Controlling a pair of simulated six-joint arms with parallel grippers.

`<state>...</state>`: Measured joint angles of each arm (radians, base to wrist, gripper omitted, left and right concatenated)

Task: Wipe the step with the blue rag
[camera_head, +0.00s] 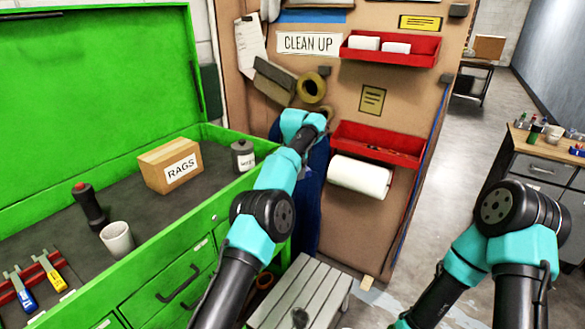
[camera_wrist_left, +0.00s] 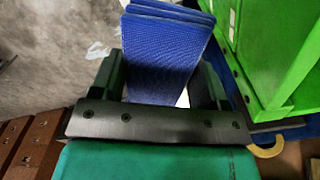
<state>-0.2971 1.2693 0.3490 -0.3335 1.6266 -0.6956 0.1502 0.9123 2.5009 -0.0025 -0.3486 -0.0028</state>
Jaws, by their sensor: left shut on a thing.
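A folded blue rag (camera_wrist_left: 168,45) fills the space between the fingers of my left gripper (camera_wrist_left: 160,78) in the left wrist view. The gripper is shut on it, and the rag extends out past the fingers. In the head view my left arm reaches up over the front of the green chest, and its gripper is hidden. The grey slatted step (camera_head: 305,295) stands on the floor at the bottom centre of the head view, partly cut off by the frame. My right arm is at the lower right; its gripper is out of view.
The open green chest (camera_head: 190,232) takes up the left, with a RAGS box (camera_head: 170,165) and a white cup (camera_head: 117,239) on top. Dark blue cloth (camera_head: 315,190) hangs by the CLEAN UP board (camera_head: 393,220). A workbench (camera_head: 540,168) stands right; floor between is open.

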